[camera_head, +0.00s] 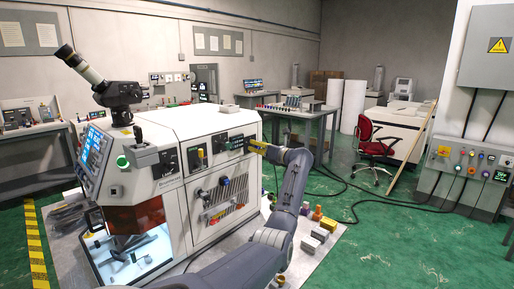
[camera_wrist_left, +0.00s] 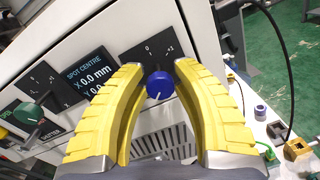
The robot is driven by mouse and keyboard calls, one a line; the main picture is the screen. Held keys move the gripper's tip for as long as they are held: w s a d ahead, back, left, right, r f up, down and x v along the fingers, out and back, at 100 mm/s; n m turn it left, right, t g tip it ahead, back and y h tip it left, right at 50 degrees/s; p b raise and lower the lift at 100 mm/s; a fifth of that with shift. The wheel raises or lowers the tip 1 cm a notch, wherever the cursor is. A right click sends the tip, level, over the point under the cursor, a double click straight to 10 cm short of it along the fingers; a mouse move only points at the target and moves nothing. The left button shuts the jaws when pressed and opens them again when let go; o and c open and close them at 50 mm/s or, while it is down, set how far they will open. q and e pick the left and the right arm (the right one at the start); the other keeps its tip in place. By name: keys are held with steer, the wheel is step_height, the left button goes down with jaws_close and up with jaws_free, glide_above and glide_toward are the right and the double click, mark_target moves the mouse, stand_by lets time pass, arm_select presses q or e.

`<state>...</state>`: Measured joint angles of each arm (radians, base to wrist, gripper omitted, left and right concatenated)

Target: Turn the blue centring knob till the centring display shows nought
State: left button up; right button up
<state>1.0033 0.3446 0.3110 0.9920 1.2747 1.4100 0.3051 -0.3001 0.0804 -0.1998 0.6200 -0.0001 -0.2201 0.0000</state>
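The blue centring knob (camera_wrist_left: 160,86) sits on the white machine's side panel, with a white pointer line and a marked scale above it. The centring display (camera_wrist_left: 92,77) left of it is headed SPOT CENTRE and reads X 0.0 mm. My left gripper (camera_wrist_left: 158,70) has its yellow fingers open on both sides of the knob, with small gaps; I see no firm contact. In the head view my left gripper (camera_head: 257,147) is at the machine's right side, where the knob is hidden. My right gripper is in neither view.
A green-handled control (camera_wrist_left: 30,113) is left of the display. The machine (camera_head: 180,165) carries more switches and vents. A cable (camera_wrist_left: 275,40) hangs right of the panel. Green floor at right is mostly free.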

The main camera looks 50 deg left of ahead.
arm_select(q)
steer(key=o, duration=0.4)
steer(key=d, duration=1.2)
steer(key=shift+w, duration=0.4)
steer(key=shift+a, duration=0.15)
steer(key=a, duration=1.1)
steer(key=shift+s+a, duration=0.4)
steer(key=shift+d, duration=0.15)
